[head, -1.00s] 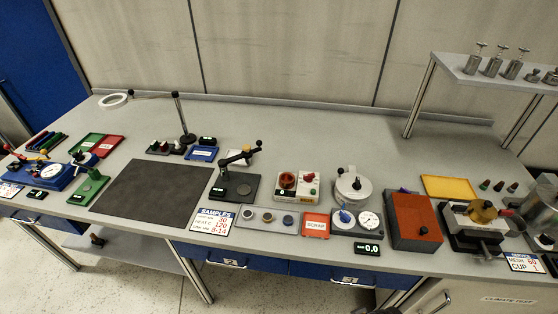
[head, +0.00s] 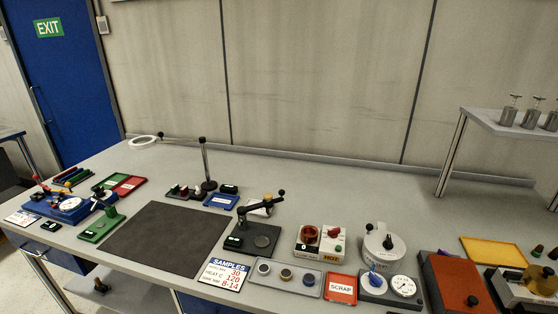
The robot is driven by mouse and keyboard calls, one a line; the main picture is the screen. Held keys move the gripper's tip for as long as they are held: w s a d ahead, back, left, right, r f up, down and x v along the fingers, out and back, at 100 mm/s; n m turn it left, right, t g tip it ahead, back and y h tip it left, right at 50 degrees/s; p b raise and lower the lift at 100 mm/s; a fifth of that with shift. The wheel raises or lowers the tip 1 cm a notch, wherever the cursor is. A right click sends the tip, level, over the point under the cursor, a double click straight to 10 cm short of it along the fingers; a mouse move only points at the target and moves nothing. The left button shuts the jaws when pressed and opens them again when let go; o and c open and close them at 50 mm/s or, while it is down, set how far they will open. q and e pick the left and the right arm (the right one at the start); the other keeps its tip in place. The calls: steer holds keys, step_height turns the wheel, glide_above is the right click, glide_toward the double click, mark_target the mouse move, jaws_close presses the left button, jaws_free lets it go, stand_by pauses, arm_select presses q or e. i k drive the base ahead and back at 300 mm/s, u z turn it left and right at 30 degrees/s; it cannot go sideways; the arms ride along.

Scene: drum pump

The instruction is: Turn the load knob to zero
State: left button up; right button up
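No label reading "load" is legible, so I cannot tell which knob is the load knob. Pointer positions are too small to read. Neither of my grippers shows in the head view.
A dark mat (head: 160,238) lies on the grey bench. A black stand with an arm (head: 252,240), a sample tray (head: 286,278), a red scrap tray (head: 341,288) and an orange-topped box (head: 455,285) stand nearby. A shelf (head: 510,127) is at right. The back of the bench is mostly clear.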

mark_target(101, 194)
steer(key=u, duration=0.2)
steer(key=k, duration=0.45)
steer(key=u, duration=0.5)
steer(key=k, duration=0.85)
steer(key=u, duration=0.85)
steer(key=i, duration=1.2)
steer(key=u, duration=0.45)
steer(key=i, duration=3.4)
